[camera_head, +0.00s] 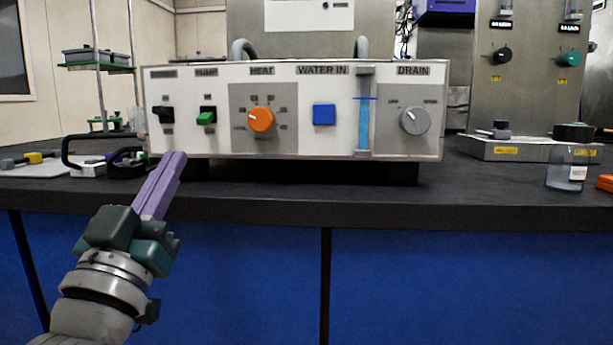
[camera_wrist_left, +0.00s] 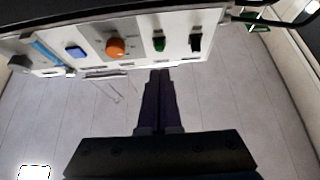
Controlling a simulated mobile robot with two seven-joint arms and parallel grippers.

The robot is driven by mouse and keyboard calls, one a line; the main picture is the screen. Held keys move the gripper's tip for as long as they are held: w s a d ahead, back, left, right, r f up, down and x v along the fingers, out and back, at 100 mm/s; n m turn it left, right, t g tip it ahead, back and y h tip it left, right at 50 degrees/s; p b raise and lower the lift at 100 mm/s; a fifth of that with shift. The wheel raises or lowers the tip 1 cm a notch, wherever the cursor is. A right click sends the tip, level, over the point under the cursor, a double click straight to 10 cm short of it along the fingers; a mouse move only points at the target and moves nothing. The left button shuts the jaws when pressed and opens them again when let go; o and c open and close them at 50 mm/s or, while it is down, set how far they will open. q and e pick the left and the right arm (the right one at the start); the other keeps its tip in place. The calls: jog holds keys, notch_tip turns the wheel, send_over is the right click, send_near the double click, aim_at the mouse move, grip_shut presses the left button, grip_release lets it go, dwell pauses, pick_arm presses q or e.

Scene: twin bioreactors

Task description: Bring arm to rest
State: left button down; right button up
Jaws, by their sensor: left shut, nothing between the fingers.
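My left gripper (camera_head: 172,162) comes in from the lower left in the head view. Its purple fingers are shut with nothing between them. The fingertips overlap the lower left of the white control panel (camera_head: 295,146) in the picture, below the green pump switch (camera_head: 206,116). In the left wrist view the shut fingers (camera_wrist_left: 161,75) point toward the panel's lower edge, near the green switch (camera_wrist_left: 159,43). I cannot tell whether they touch the panel. My right gripper is in neither view.
The panel also carries an orange heat knob (camera_head: 261,119), a blue water button (camera_head: 324,114) and a grey drain knob (camera_head: 415,120). A jar (camera_head: 567,172) stands at the right on the black bench (camera_head: 480,205). Black handles (camera_head: 85,150) lie at the left. The bench's front is clear.

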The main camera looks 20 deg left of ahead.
pick_arm(q)
notch_tip(320, 180, up, 5)
jog(key=d+m+g+h+p, duration=0.25)
jog(key=g+p, duration=0.25)
jog(key=p, duration=0.6)
jog(key=s+d+r+m+g+h+p, duration=0.15)
jog(key=s+r+g+p, duration=0.3)
jog(key=s+p, duration=0.45)
jog(key=s+d+r+g+h+p, duration=0.1)
jog(key=s+d+r+g+p, duration=0.2)
jog(key=s+g+p, duration=0.4)
jog(key=s+d+r+m+g+h+p, duration=0.1)
jog(key=s+d+r+g+p, duration=0.25)
jog(key=s+p, duration=0.65)
notch_tip(320, 180, up, 36)
jog(key=p, duration=3.5)
jog(key=shift+w+a+p, duration=0.3)
jog(key=shift+a+p, duration=0.1)
